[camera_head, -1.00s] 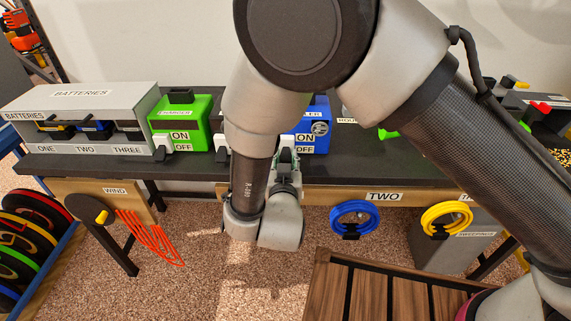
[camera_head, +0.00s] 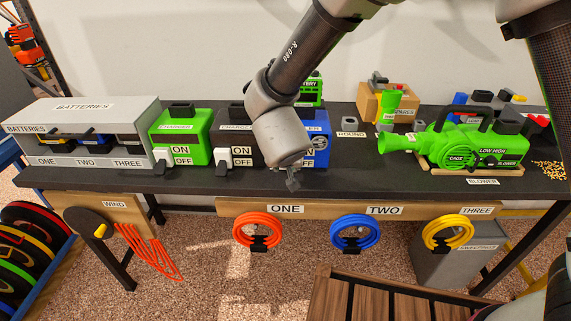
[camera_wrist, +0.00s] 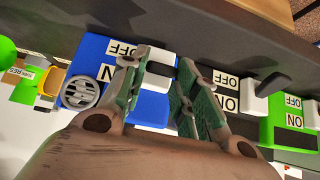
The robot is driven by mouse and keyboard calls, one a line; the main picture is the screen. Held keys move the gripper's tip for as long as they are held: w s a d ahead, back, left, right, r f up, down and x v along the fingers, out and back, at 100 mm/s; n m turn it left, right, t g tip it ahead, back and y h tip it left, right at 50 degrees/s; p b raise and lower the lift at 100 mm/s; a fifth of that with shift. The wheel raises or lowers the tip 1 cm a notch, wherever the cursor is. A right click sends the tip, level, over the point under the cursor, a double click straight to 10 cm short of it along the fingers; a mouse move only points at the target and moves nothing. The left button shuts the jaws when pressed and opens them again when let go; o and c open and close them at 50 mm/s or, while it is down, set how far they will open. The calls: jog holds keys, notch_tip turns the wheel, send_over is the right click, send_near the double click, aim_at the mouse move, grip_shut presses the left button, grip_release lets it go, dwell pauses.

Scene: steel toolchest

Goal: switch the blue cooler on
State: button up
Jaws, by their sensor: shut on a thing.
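The blue cooler (camera_head: 318,152) stands on the bench, partly hidden behind my gripper (camera_head: 292,182) in the head view. In the wrist view the cooler (camera_wrist: 150,105) appears upside down, with a round grille and ON and OFF labels. Its white switch (camera_wrist: 160,55) sits beside the labels, between the two fingers of my gripper (camera_wrist: 160,64). My gripper is shut on this switch at the cooler's front. In the head view my gripper hides the switch, and I cannot clearly tell which position it is in.
A black charger (camera_head: 235,135) and a green charger (camera_head: 182,130) with similar switches stand to the left. The grey battery box (camera_head: 85,115) is farther left. A green blower (camera_head: 470,150) rests on the right. Coloured rings hang below the bench's front edge (camera_head: 330,185).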

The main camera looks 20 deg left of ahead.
dwell(0.5)
jog(key=o, duration=1)
jog(key=v, duration=1.2)
jog(key=shift+w+r, duration=0.1)
jog(key=shift+a, duration=0.1)
